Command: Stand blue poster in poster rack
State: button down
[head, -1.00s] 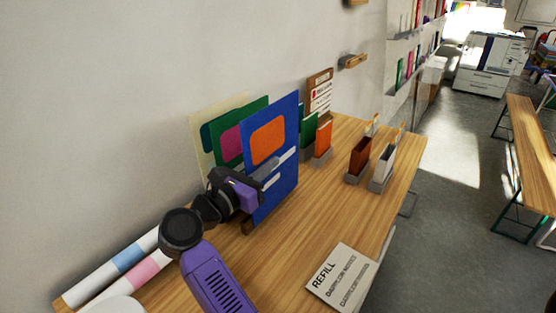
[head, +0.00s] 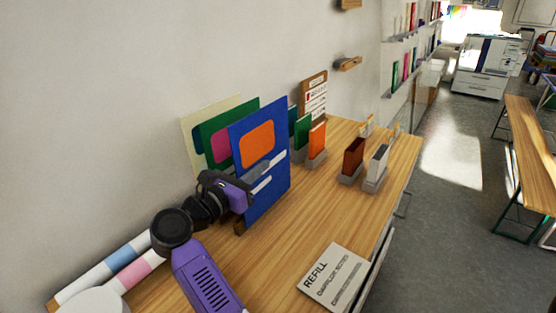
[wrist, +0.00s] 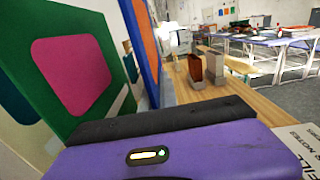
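The blue poster (head: 238,138), with an orange panel and pale strips, stands nearly upright on the wooden table in the head view. It is in front of a green poster (head: 208,130) and a cream one (head: 187,128). A dark wooden piece, seemingly the poster rack (head: 239,229), shows at its lower left corner; whether the bottom edge sits in a slot is hidden. My gripper (head: 252,183) is at the poster's lower left face. Its fingers are hard to tell from the pale strips. The wrist view shows the blue poster edge-on (wrist: 143,40) beyond my gripper's purple body.
Small holders with green, orange (head: 317,140), brown (head: 353,156) and white cards stand farther back. A REFILL sheet (head: 335,277) lies at the front right. Rolled tubes (head: 130,266) lie at the left by the wall. The table's middle right is clear.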

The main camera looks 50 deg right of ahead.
jog(key=shift+s+d+r+m+b, duration=0.15)
jog(key=shift+r+m+b, duration=0.3)
jog(key=shift+r, duration=0.25)
jog(key=shift+s+d+r+m+b, duration=0.15)
jog(key=shift+r+m+b, duration=0.25)
jog(key=shift+r, duration=0.3)
jog(key=c, duration=1.6)
grip_release()
jog(key=shift+w, duration=0.15)
jog(key=shift+o, duration=0.2)
jog(key=shift+w+f, duration=0.1)
jog(key=shift+g, duration=0.3)
